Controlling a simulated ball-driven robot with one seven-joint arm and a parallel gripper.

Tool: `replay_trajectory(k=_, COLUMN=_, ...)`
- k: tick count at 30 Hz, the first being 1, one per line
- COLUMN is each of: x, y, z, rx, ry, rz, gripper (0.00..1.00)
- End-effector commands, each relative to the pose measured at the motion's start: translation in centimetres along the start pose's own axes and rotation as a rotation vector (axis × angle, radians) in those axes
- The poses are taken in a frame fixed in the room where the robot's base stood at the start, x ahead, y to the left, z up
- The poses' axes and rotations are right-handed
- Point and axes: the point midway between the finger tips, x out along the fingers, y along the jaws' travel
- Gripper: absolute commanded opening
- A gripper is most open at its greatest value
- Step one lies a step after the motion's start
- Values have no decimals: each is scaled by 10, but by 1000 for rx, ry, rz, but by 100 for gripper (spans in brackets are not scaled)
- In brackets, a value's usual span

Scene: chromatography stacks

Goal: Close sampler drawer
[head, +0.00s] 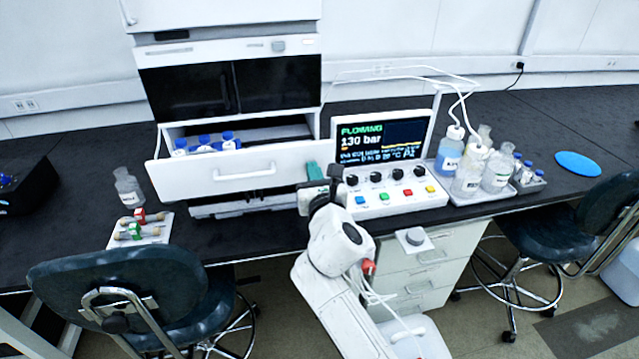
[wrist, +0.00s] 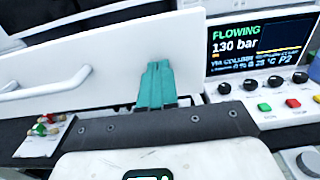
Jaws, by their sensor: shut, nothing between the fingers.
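The sampler drawer (head: 288,174) is a white drawer pulled out from the instrument stack above the bench. Its front has a pale bar handle (head: 244,173), and blue-capped vials (head: 204,143) show inside it. My gripper (head: 322,172) has teal fingers and is at the right end of the drawer front. In the wrist view the fingers (wrist: 157,72) are together, with nothing between them, in front of the white drawer face (wrist: 110,60). Whether the fingertips touch the face, I cannot tell.
A control box (head: 395,192) with knobs, coloured buttons and a screen (head: 383,138) stands just right of my gripper. Bottles (head: 466,176) stand in a tray further right. A small white tray of columns (head: 150,238) and a clear bottle (head: 128,188) are at left. Chairs stand before the bench.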

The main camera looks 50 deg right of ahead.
Motion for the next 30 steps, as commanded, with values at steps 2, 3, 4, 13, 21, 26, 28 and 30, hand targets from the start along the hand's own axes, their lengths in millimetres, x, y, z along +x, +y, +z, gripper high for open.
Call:
replay_trajectory(k=2, x=24, y=0, z=3, rx=0, ry=-2, rz=-1, gripper=0)
replay_trajectory(k=3, x=35, y=0, z=3, rx=0, ry=-1, rz=-2, gripper=0)
replay_trajectory(k=4, x=43, y=0, z=2, rx=0, ry=-2, rz=-2, gripper=0)
replay_trajectory(k=13, x=112, y=0, z=-1, rx=0, ry=-2, rz=-1, gripper=0)
replay_trajectory(k=21, x=146, y=0, z=-1, rx=-1, ry=-1, rz=-1, gripper=0)
replay_trajectory(k=26, x=154, y=0, z=0, rx=0, ry=-1, rz=0, gripper=0)
replay_trajectory(k=28, x=155, y=1, z=0, rx=0, ry=-1, rz=1, gripper=0)
replay_trajectory(k=30, x=156, y=1, z=1, rx=0, ry=-2, rz=1, gripper=0)
